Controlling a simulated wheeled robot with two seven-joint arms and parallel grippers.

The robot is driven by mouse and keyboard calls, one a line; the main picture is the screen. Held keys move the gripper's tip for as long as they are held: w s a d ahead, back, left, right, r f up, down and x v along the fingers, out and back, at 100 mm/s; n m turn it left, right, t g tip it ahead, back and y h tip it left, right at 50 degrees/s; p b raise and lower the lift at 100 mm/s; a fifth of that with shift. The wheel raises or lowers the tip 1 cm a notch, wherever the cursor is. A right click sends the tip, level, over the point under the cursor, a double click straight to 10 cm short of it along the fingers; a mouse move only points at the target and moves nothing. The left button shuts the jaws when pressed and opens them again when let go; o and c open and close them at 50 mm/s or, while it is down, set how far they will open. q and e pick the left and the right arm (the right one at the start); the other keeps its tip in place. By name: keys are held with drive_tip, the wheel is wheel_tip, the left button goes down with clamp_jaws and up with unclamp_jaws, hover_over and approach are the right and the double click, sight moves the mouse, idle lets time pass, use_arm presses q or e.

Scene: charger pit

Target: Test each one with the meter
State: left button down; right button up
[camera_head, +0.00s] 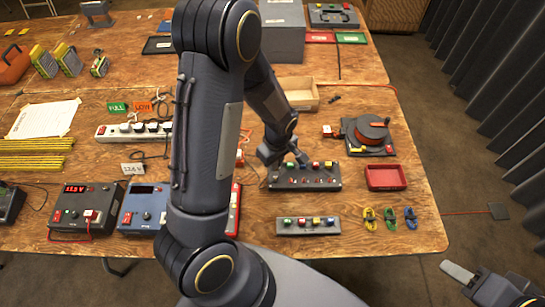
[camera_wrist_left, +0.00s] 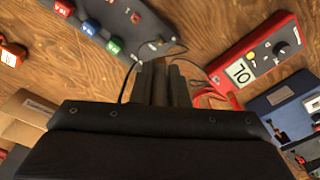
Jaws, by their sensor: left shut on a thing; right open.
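A red meter (camera_wrist_left: 255,55) with a dial and a "70" reading lies at the right of the left wrist view. In the head view only its red edge (camera_head: 236,212) shows beside my arm. A grey panel (camera_head: 305,183) with coloured caps lies right of it; it also shows in the left wrist view (camera_wrist_left: 135,22). A second grey strip (camera_head: 308,229) with several coloured caps lies in front. My left gripper (camera_head: 289,158) is shut at the panel's far-left edge, on something dark, mostly hidden by the fingers (camera_wrist_left: 160,85). Black leads run near the fingertips. My right gripper (camera_head: 485,284) is open, beyond the table's front-right corner.
A red tray (camera_head: 386,188), coloured cable loops (camera_head: 390,219) and a cable reel (camera_head: 370,134) lie at the right. Chargers (camera_head: 83,216) and a power strip (camera_head: 119,132) lie at the left. "FULL" (camera_head: 116,107) and "LOW" (camera_head: 143,107) signs stand behind. Leads cross near my left gripper.

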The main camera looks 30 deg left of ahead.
use_arm(q)
drive_tip(key=b, duration=0.4)
hover_over(275, 178)
wheel_tip(275, 178, down, 5)
drive_tip(key=shift+d+f, duration=0.15)
drive_tip(key=shift+b, duration=0.4)
idle(1.4)
drive_tip(key=shift+f+b, duration=1)
drive_tip(key=shift+b, duration=0.05)
idle(1.4)
drive_tip(key=c, duration=1)
unclamp_jaws()
drive_tip(key=shift+r, duration=0.2)
drive_tip(key=shift+r+p, duration=2.95)
drive_tip(key=shift+r, duration=0.65)
